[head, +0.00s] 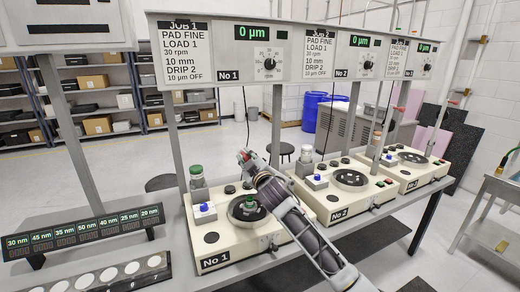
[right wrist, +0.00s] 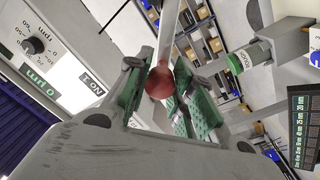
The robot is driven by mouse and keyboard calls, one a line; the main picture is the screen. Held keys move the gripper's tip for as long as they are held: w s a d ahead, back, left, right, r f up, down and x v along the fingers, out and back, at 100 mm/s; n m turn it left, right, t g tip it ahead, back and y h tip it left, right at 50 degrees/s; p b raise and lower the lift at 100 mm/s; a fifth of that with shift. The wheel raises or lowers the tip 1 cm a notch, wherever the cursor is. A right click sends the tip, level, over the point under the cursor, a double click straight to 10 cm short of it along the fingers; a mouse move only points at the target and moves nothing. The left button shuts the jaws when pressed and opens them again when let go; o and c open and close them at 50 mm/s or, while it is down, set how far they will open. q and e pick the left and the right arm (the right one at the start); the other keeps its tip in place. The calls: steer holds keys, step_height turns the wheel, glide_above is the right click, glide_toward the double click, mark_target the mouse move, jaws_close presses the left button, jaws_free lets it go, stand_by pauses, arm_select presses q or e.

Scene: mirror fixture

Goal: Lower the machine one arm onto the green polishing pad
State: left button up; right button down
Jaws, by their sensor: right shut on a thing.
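Machine No 1 (head: 215,243) is a cream bench unit. A dark round plate is set in its top, with a small green piece (head: 249,205) at its middle, partly behind my right arm. My right gripper (head: 246,158) is above and behind that plate. In the right wrist view its green-padded fingers (right wrist: 160,88) are shut around a pale metal rod, the machine one arm (right wrist: 171,40), at its red ball end (right wrist: 159,83). In the head view the arm is mostly hidden by my gripper. My left gripper is not in view.
A grey post with a green cap (head: 196,172) and a blue knob (head: 204,207) stand left of the plate. Machine No 2 (head: 335,208) is close on the right. An overhead panel (head: 240,72) and its support posts are behind. A row of lit readouts (head: 85,232) stands at left.

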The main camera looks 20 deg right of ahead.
steer(key=a+f+n+b, duration=0.3)
steer(key=f+n+b, duration=0.1)
steer(key=f, duration=0.5)
steer(key=a+f+n+b, duration=0.3)
steer(key=a+f+n, duration=0.1)
steer(key=f, duration=0.6)
steer(key=shift+s+f+n+y+b, duration=0.15)
steer(key=shift+s+n+y+b, duration=0.1)
steer(key=shift+n+y+b, duration=0.1)
steer(key=c, duration=1.4)
jaws_free()
steer(key=shift+o, duration=1.2)
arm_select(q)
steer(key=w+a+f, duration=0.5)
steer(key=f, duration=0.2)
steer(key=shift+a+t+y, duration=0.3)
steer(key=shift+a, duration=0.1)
arm_select(e)
steer(key=s+d, duration=0.1)
steer(key=s, duration=1.1)
steer(key=shift+f, duration=0.4)
